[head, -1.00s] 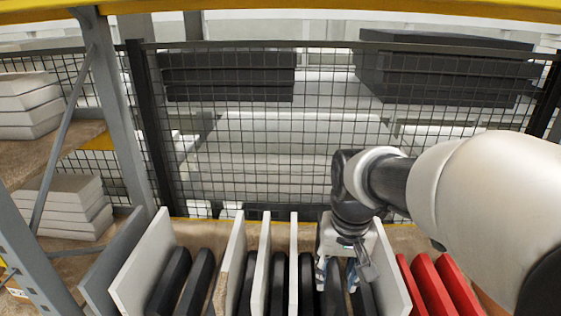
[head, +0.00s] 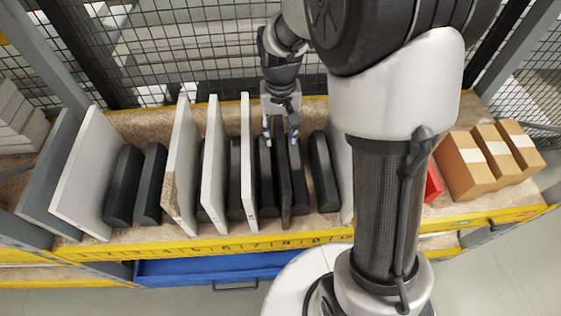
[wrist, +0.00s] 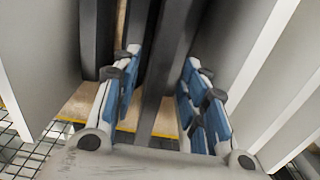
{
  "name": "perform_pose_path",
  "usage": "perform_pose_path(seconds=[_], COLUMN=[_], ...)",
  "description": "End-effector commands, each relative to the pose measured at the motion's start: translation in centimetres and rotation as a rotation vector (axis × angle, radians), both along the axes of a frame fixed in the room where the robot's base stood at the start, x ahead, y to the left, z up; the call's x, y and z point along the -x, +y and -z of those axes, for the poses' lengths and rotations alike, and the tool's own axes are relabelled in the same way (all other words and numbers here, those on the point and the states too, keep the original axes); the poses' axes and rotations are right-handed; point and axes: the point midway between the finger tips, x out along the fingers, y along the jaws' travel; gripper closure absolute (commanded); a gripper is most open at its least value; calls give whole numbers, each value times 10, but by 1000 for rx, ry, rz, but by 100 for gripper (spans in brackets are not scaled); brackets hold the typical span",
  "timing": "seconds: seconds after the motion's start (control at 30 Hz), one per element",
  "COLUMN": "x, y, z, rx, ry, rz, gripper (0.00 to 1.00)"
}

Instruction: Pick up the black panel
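The black panel (head: 285,190) is a thin, dark upright board in the rack in the head view, between thicker rounded black pieces. In the wrist view the dark panel (wrist: 167,65) runs between my two fingers. My gripper (head: 281,134) is over the panel's far upper end, pointing down. In the wrist view my gripper (wrist: 162,62) is open, with one blue-padded finger on each side of the panel. Gaps show between the pads and the panel, so it does not look gripped. The panel's lower edge is hidden.
White panels (head: 213,160) and rounded black pieces (head: 320,170) stand close on both sides. A grey panel (head: 50,165) is at the left. Cardboard boxes (head: 470,170) and a partly hidden red piece (head: 433,185) are at the right. A mesh fence (head: 125,60) stands behind the rack.

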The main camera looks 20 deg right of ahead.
Motion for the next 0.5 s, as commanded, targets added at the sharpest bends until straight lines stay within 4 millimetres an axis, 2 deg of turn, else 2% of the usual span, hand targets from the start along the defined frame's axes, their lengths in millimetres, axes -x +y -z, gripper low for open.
perform_pose_path(seconds=[0.03,0.1,0.37,0.5], x=[0,0,1,3], y=[0,0,0,0], z=[9,16,30,52], rx=[0,0,0,0], ry=[1,1,1,2], rz=[0,0,0,0], gripper=[60,60,60,60])
